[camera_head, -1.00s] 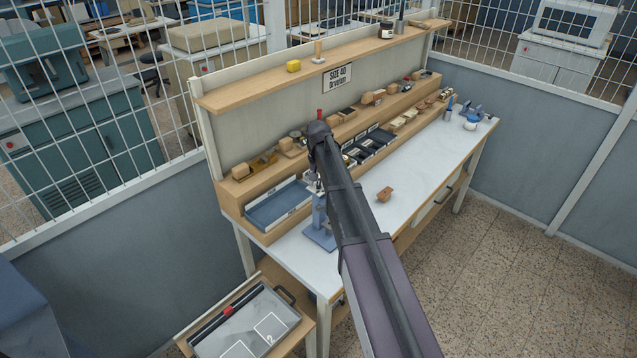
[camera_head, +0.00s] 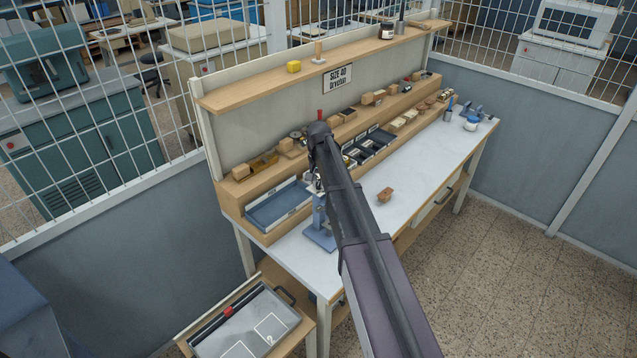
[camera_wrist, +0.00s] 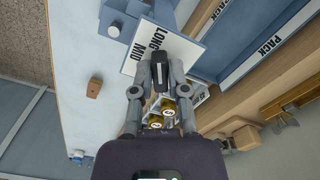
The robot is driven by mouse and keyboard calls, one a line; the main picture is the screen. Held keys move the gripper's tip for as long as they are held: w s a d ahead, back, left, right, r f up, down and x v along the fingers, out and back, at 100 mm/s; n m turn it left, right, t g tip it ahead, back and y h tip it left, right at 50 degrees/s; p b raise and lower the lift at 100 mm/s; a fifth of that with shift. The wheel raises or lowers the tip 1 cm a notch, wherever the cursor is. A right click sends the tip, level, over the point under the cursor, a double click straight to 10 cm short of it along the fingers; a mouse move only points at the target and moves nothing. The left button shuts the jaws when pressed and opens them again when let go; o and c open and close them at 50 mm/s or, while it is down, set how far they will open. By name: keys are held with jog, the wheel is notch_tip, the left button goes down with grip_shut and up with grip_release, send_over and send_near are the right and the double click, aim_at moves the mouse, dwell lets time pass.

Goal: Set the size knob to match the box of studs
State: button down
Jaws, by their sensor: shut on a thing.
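In the wrist view my gripper (camera_wrist: 161,70) is closed around a small dark knob (camera_wrist: 162,76) in front of a white plate (camera_wrist: 187,50). The plate carries the words LONG and MID; the rest of its marking is hidden by the fingers. Which mark the knob points to cannot be told. The plate is by the blue press (camera_head: 320,236), on the left part of the bench. In the head view my arm hides the knob and most of the gripper. The box of studs cannot be singled out among the small containers.
A blue tray (camera_head: 279,205) lies left of the press, with dark bins (camera_head: 372,146) behind my arm. A small brown block (camera_head: 384,195) sits on the white bench top (camera_head: 420,170), which is mostly clear to the right.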

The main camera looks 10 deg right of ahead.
aim_at(319, 183)
jog(key=c, duration=0.6)
grip_release()
jog(key=shift+c, duration=0.2)
jog(key=shift+n, duration=0.4)
jog(key=shift+r+n, duration=0.25)
jog(key=shift+n, duration=0.15)
notch_tip(319, 183, up, 14)
jog(key=p, duration=1.4)
jog(key=s+f+n+b, duration=0.1)
jog(key=s+f+b, duration=0.8)
jog(key=s, duration=0.6)
jog(key=s+f+n+b, duration=0.2)
jog(key=s+f+b, duration=0.7)
jog(key=s, duration=0.5)
jog(key=shift+s+f+b, duration=0.35)
jog(key=shift+f, duration=0.3)
